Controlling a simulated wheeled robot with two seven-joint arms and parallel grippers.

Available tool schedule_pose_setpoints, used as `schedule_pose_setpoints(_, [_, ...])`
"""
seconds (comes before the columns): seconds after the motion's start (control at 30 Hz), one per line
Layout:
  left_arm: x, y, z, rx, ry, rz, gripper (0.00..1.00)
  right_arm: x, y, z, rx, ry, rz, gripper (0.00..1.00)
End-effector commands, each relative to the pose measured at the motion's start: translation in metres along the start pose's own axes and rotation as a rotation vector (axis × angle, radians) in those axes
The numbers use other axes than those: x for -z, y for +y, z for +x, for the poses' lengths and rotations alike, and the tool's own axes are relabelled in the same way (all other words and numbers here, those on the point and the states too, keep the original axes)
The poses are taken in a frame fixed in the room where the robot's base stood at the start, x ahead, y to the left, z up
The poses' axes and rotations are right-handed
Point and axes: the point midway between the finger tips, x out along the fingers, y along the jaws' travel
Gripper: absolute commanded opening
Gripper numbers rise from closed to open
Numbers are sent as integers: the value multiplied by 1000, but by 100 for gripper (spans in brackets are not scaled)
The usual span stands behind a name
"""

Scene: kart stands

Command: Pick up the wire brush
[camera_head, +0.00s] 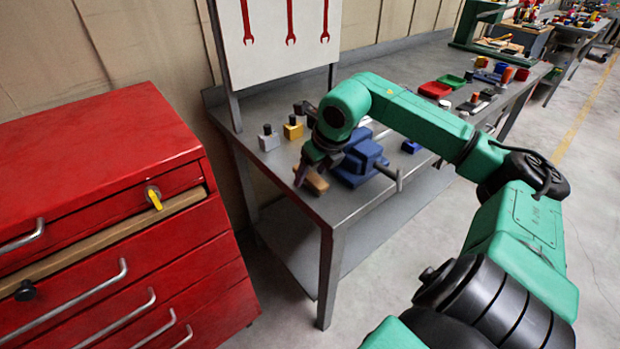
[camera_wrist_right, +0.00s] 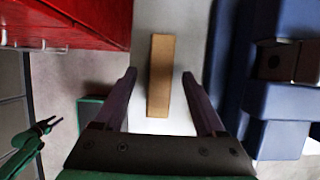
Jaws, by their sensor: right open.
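The wire brush (camera_wrist_right: 160,75) shows as a long tan block on the grey bench top. In the head view the tan block (camera_head: 313,182) sits near the bench's front left corner, partly hidden by my gripper. My right gripper (camera_head: 305,172) is over it, pointing down. In the right wrist view the fingers (camera_wrist_right: 160,90) are parted and empty, one on each side of the block, with gaps on both sides. Whether they are down at its height I cannot tell. What looks like my left gripper (camera_wrist_right: 45,126) is small at the left of the wrist view, away from the brush.
A blue vise (camera_head: 360,163) stands right beside the brush. Grey (camera_head: 268,139) and yellow (camera_head: 293,128) blocks with dark knobs stand behind it. A red drawer cabinet (camera_head: 90,150) is to the left. Red (camera_head: 435,89) and green (camera_head: 451,81) trays lie further along the bench.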

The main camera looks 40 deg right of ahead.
Motion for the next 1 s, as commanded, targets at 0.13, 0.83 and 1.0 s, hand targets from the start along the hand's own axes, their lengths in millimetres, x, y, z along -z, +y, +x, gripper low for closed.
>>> schedule_pose_setpoints(0.13, [0, 0, 3, 0, 0, 0, 50, 1, 0, 2, 0, 0, 0, 72])
schedule_pose_setpoints(0.83, [-2, 0, 7, 0, -3, 0, 50, 2, 0, 4, 0, 0, 0, 4])
schedule_pose_setpoints(1.0, [-2, 0, 7, 0, -3, 0, 50, 2, 0, 4, 0, 0, 0, 0])
